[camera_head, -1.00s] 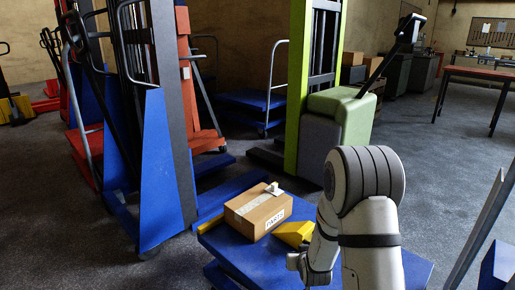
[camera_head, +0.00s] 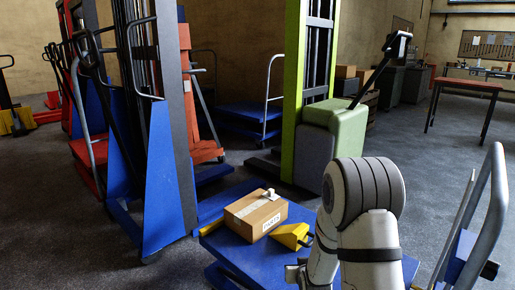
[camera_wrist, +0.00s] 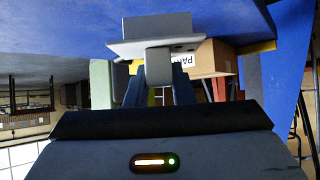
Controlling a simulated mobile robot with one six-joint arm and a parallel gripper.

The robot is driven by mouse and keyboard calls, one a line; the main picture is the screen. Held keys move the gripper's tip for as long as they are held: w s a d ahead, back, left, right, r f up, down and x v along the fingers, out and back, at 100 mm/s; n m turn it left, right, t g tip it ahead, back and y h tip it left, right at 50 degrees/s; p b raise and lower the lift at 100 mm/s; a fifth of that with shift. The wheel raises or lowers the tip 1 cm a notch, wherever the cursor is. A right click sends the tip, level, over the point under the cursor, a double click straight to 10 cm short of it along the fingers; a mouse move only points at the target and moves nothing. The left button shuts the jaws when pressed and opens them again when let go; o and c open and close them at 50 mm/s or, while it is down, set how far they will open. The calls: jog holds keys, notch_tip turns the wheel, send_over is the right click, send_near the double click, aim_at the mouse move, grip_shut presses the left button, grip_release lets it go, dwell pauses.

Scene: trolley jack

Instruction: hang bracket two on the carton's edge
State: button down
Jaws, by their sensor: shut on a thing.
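The carton (camera_head: 246,220) is a brown box with a pale tape strip and a PARTS label, on a blue platform (camera_head: 248,257). A small white bracket (camera_head: 270,194) sits at its top back edge in the head view. In the wrist view, my gripper (camera_wrist: 158,80) has its dark blue fingers closed on a light grey bracket (camera_wrist: 155,28) with a flat plate and a block. The carton (camera_wrist: 212,60) shows behind the bracket to the right, partly hidden; I cannot tell whether they touch.
A yellow wedge-shaped block (camera_head: 289,236) lies on the platform beside the carton, close to my arm. A grey tube handle (camera_head: 495,195) rises at the right. Blue and green lift trucks (camera_head: 296,100) stand behind. Open floor lies at the right back.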

jog(key=s+r+p, duration=0.4)
jog(key=r+p, duration=0.8)
jog(key=p, duration=0.2)
jog(key=s+d+r+p, duration=0.1)
jog(key=s+r+p, duration=0.4)
jog(key=r+p, duration=0.6)
jog(key=p, duration=0.3)
jog(key=shift+d+r+m+h, duration=0.3)
jog(key=shift+r, duration=0.1)
jog(key=shift+s, duration=0.1)
